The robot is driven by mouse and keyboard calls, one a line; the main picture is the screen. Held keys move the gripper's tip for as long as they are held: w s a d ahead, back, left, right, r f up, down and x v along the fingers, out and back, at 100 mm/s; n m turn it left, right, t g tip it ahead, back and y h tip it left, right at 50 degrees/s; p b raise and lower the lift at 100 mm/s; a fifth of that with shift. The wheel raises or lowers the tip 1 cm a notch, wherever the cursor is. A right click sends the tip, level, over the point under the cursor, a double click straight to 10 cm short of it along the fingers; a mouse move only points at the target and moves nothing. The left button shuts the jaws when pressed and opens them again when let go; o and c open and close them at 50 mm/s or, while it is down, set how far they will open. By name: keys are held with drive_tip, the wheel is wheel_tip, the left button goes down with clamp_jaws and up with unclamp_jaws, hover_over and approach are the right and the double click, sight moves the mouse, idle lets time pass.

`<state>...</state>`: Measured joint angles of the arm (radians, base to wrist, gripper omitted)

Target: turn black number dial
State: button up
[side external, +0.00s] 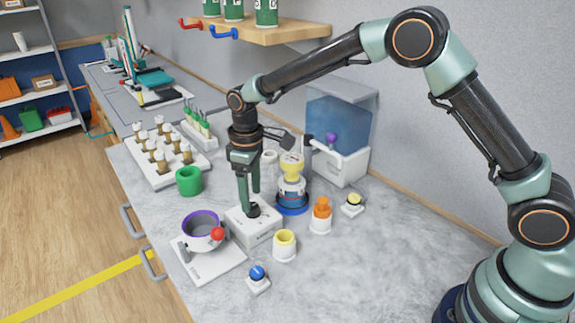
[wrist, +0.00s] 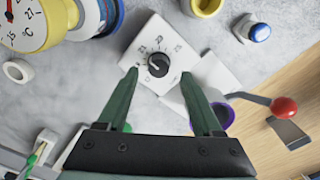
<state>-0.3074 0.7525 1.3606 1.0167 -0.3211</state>
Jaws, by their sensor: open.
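The black number dial (wrist: 158,65) sits on the top face of a white box, with numbers printed around it. In the side view the dial (side external: 254,209) is partly behind my gripper, and the white box (side external: 256,232) stands on the counter. My gripper (side external: 249,200) points down at the box. In the wrist view my gripper (wrist: 161,87) is open, its two green fingers apart on either side below the dial. The dial is not between the fingertips in that view. Whether a finger touches the box is unclear.
A purple-rimmed pot (side external: 202,228) with a red-knobbed lever (side external: 217,233) stands left of the box. A yellow-topped cup (side external: 284,243), a blue button (side external: 257,273), an orange part (side external: 321,207) and a yellow gauge on a blue base (side external: 292,208) are close by. The front right counter is clear.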

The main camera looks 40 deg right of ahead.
sight(252, 206)
drive_tip(key=shift+d+f, duration=0.1)
drive_tip(key=shift+f, duration=1.45)
clamp_jaws()
